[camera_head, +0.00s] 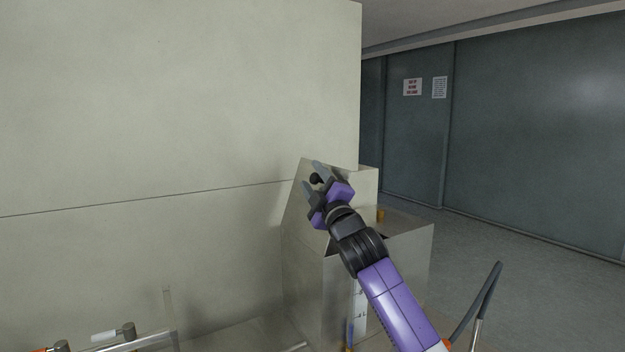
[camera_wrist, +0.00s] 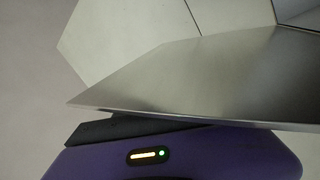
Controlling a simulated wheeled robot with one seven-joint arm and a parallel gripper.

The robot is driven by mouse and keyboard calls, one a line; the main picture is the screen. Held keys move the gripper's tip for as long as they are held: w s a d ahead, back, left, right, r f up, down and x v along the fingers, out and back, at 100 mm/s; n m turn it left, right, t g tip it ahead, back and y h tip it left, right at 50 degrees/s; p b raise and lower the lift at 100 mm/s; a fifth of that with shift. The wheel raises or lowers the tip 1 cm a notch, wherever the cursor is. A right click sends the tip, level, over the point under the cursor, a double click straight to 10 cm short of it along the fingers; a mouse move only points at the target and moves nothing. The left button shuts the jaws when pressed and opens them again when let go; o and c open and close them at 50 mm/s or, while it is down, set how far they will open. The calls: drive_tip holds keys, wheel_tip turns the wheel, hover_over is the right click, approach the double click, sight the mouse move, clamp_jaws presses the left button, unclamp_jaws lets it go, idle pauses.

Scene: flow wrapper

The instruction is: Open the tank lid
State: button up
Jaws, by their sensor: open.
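The tank (camera_head: 407,262) is a grey metal box at the centre right of the head view, beside the large pale machine wall. A grey sloping panel, which looks like the lid (camera_head: 302,215), stands tilted up at its left side, and a dark gap shows at the tank's top. A black round knob (camera_head: 316,179) sits near the panel's upper end. My gripper (camera_head: 315,180) is open, with its grey fingers on either side of the knob; contact cannot be told. In the wrist view a broad metal plate (camera_wrist: 200,80), probably the lid, hides the fingertips.
The machine wall (camera_head: 180,100) fills the left. A pale block (camera_head: 367,185) stands just behind the tank. Clear rails and metal fittings (camera_head: 127,331) lie low at the left. A dark bent bar (camera_head: 488,290) rises at the right. Open floor (camera_head: 520,260) lies beyond.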

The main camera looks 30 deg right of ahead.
drive_tip(key=v, duration=0.7)
drive_tip(key=shift+s+f+b, duration=0.1)
drive_tip(key=shift+s+b, duration=0.1)
drive_tip(key=shift+b, duration=0.2)
drive_tip(key=shift+a, duration=0.1)
drive_tip(key=s+a+r+m+t, duration=0.2)
drive_tip(key=s+m, duration=0.2)
drive_tip(key=s, duration=0.1)
drive_tip(key=s+a+f+m+g+h, duration=0.1)
drive_tip(key=s+a+f+m, duration=0.4)
drive_tip(key=s+f, duration=0.6)
drive_tip(key=s+a+f+m+g+h, duration=0.1)
drive_tip(key=s+a+f+m, duration=0.4)
drive_tip(key=s+f, duration=0.6)
drive_tip(key=s+a+f+g+y, duration=0.1)
drive_tip(key=s+f, duration=0.3)
drive_tip(key=s, duration=0.5)
drive_tip(key=s+a+f+n+g+y, duration=0.1)
drive_tip(key=s+a+f+g+y, duration=0.1)
drive_tip(key=s+f, duration=0.3)
drive_tip(key=s+a+f+g+y, duration=0.2)
drive_tip(key=s+a+f+g, duration=0.1)
drive_tip(key=s, duration=1.1)
drive_tip(key=shift+a+f+n+g, duration=0.35)
drive_tip(key=shift+f+g, duration=0.25)
drive_tip(key=shift+f, duration=0.4)
